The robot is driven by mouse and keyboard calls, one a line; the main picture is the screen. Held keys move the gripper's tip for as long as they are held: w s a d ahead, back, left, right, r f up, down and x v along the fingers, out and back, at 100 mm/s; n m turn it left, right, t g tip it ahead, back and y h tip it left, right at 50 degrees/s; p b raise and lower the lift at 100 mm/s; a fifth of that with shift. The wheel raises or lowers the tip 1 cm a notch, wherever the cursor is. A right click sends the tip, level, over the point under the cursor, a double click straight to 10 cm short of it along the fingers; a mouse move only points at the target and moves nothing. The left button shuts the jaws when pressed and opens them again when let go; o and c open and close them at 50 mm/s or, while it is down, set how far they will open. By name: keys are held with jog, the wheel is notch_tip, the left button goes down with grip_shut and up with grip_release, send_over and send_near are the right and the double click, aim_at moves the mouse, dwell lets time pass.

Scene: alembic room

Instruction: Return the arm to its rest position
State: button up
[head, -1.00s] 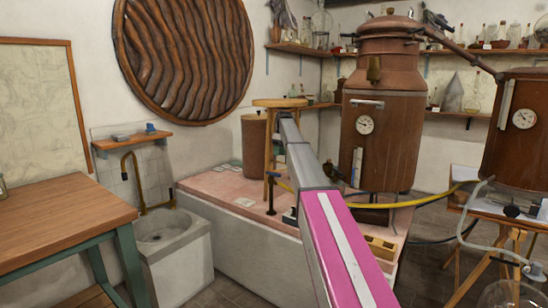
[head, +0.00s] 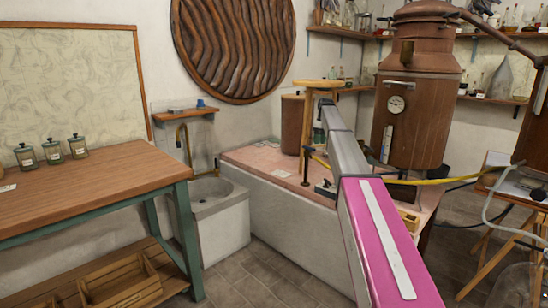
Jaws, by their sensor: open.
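My arm (head: 372,215), with a pink section nearest me and grey sections beyond, reaches from the lower right up toward the middle of the head view. Its far end stands in front of the pink-topped bench, near a round wooden stool. My gripper cannot be made out at that far end. Nothing held can be seen.
A wooden table (head: 95,185) with several labelled jars stands at left, a crate on its lower shelf. A stone sink (head: 215,215) and the pink-topped bench (head: 262,160) stand beyond. A copper still (head: 415,110) is right of my arm. Tiled floor (head: 245,275) lies open in front.

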jog(key=s+a+f+m+t+h, duration=0.1)
jog(key=s+a+f+m, duration=0.15)
jog(key=s+f, duration=1.35)
jog(key=s+a+f+m, duration=0.1)
jog(key=s+f+m, duration=0.3)
jog(key=s+f, duration=1.2)
jog(key=s+f+m, duration=0.2)
jog(key=s+f, duration=0.1)
jog(key=s, duration=1.5)
jog(key=shift+s+a+t+h, duration=0.3)
jog(key=shift+s+a, duration=0.05)
jog(key=shift+a, duration=0.1)
jog(key=shift+f, duration=0.1)
